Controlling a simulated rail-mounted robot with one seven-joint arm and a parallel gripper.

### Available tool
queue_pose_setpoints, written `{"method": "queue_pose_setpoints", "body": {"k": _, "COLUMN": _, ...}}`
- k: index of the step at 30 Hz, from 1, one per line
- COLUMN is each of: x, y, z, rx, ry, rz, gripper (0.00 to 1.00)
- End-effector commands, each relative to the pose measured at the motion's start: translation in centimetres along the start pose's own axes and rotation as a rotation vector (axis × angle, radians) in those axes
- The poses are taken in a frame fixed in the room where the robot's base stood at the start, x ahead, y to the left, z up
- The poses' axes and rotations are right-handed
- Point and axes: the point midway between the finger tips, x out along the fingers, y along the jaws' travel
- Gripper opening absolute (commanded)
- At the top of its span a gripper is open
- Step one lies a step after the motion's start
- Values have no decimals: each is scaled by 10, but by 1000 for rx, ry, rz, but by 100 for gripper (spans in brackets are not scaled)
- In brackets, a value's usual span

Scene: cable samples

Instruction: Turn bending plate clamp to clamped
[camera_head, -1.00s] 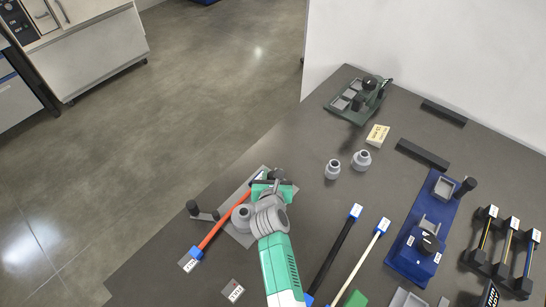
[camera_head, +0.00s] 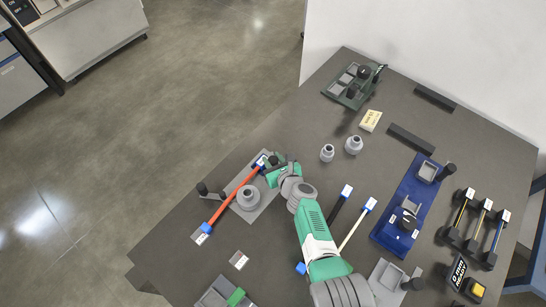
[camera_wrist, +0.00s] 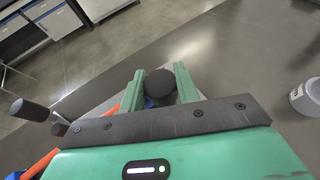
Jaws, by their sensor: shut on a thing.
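The bending plate (camera_head: 262,208) is a flat grey sheet at the near left of the table, with a round grey post (camera_head: 248,197) on it. A red cable (camera_head: 234,196) with blue ends lies across it, beside the post. My gripper (camera_head: 273,164) is at the plate's far end. In the wrist view its green fingers (camera_wrist: 158,78) stand on both sides of a round black knob (camera_wrist: 160,86), shut on it. This knob seems to be the clamp's. Its base is hidden by the gripper, so I cannot read the clamp's state.
A black-handled lever (camera_head: 203,190) stands at the plate's left; it also shows in the wrist view (camera_wrist: 32,111). Two grey round pieces (camera_head: 353,145), a black and a white cable (camera_head: 356,224), and a blue fixture (camera_head: 394,235) lie to the right. The table's left edge is close.

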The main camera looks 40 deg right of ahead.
Motion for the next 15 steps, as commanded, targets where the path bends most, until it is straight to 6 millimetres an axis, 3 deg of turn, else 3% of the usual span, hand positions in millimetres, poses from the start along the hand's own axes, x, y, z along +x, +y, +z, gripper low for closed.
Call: {"method": "queue_pose_setpoints", "body": {"k": 15, "x": 4, "y": -1, "z": -6, "rx": -175, "ry": -3, "rz": 419, "gripper": 9}}
